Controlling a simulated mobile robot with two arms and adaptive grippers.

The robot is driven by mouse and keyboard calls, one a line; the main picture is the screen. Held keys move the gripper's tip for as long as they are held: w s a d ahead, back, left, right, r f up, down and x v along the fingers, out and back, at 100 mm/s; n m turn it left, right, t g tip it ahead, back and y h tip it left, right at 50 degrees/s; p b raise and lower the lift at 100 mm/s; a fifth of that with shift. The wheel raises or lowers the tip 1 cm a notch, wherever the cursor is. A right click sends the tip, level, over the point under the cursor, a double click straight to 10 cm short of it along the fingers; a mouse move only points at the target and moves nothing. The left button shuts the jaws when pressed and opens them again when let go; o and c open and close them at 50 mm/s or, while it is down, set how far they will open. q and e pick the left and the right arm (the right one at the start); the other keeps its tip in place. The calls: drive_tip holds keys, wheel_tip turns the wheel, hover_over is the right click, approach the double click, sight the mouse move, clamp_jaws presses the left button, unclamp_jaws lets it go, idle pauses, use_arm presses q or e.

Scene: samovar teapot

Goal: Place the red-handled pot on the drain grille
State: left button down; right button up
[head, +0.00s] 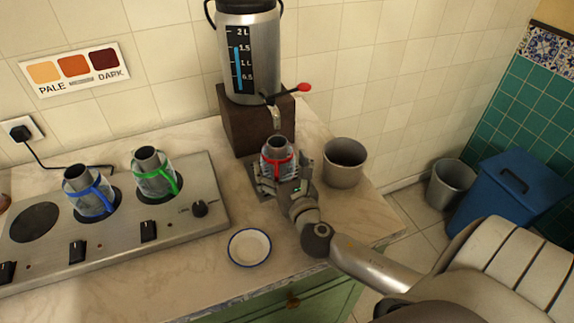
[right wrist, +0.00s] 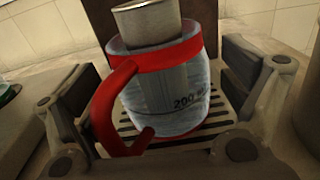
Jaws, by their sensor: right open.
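The red-handled pot (head: 277,158) is a clear glass pot with a metal neck and a red band and handle. It stands upright at the drain grille (head: 257,182), below the samovar's tap. In the right wrist view the pot (right wrist: 170,95) is on the slatted grille (right wrist: 218,128), its red handle facing the camera. My right gripper (head: 284,178) is around the pot, with its fingers apart on both sides; in the right wrist view gaps show between pads and glass. My left gripper is not in view.
The samovar (head: 250,60) with a red-knobbed tap stands on a brown block (head: 243,125) behind the pot. A grey bin-like cup (head: 344,162) is close on the right. The hob (head: 180,205) holds blue-handled (head: 90,190) and green-handled (head: 154,174) pots. A saucer (head: 249,247) lies in front.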

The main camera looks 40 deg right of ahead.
drive_tip(key=b+v, duration=0.1)
drive_tip(key=v, duration=0.9)
drive_tip(key=shift+s+f+b, duration=0.1)
drive_tip(key=shift+s+b, duration=0.05)
drive_tip(key=shift+b, duration=0.2)
drive_tip(key=shift+v, duration=0.8)
drive_tip(key=shift+a, duration=0.1)
